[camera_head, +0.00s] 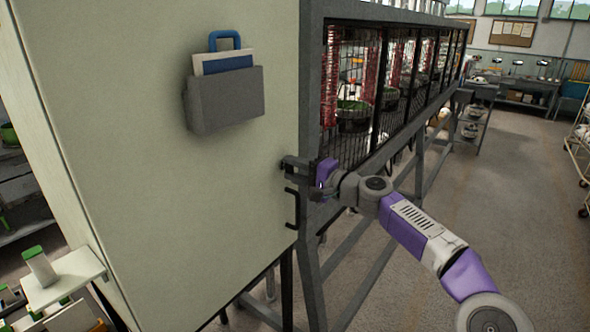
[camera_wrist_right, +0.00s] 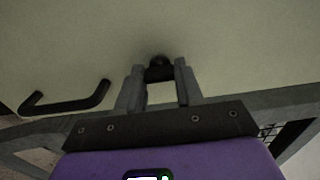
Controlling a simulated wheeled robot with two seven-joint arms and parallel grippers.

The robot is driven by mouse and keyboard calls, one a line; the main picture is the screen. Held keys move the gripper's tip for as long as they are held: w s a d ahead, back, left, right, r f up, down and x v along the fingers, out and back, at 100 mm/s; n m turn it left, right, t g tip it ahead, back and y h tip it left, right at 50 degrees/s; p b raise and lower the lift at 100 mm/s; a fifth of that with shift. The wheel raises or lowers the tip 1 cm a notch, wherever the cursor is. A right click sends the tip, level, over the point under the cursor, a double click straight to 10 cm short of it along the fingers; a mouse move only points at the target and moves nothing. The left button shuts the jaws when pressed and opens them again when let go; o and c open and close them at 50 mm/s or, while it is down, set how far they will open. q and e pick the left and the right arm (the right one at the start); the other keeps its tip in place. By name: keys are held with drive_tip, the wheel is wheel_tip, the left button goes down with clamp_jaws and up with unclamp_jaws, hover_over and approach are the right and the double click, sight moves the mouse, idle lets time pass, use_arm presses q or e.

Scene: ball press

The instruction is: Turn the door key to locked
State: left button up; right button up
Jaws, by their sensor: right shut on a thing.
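The pale door panel (camera_head: 150,160) fills the left half of the head view. My right gripper (camera_head: 290,162) is at its right edge, above a black bar handle (camera_head: 291,208). In the wrist view, the fingers of my right gripper (camera_wrist_right: 159,82) point at the panel (camera_wrist_right: 225,40), shut on the small dark key (camera_wrist_right: 159,72) between their tips. Most of the key is hidden by the fingers, and I cannot tell its turn angle. The handle (camera_wrist_right: 66,104) shows left of the fingers. My left gripper is out of view.
A grey pocket (camera_head: 225,100) with papers and a blue-handled item hangs on the panel. A grey-framed row of wire cages (camera_head: 345,145) runs back just right of the gripper. A small white shelf (camera_head: 62,278) stands lower left. The floor (camera_head: 520,200) at right is open.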

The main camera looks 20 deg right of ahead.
idle(0.5)
drive_tip(key=o, duration=1)
drive_tip(key=shift+o, duration=0.2)
drive_tip(key=shift+d, duration=0.1)
drive_tip(key=b+v, duration=0.2)
drive_tip(key=v, duration=0.5)
drive_tip(key=shift+s, duration=0.25)
drive_tip(key=shift+d, duration=0.1)
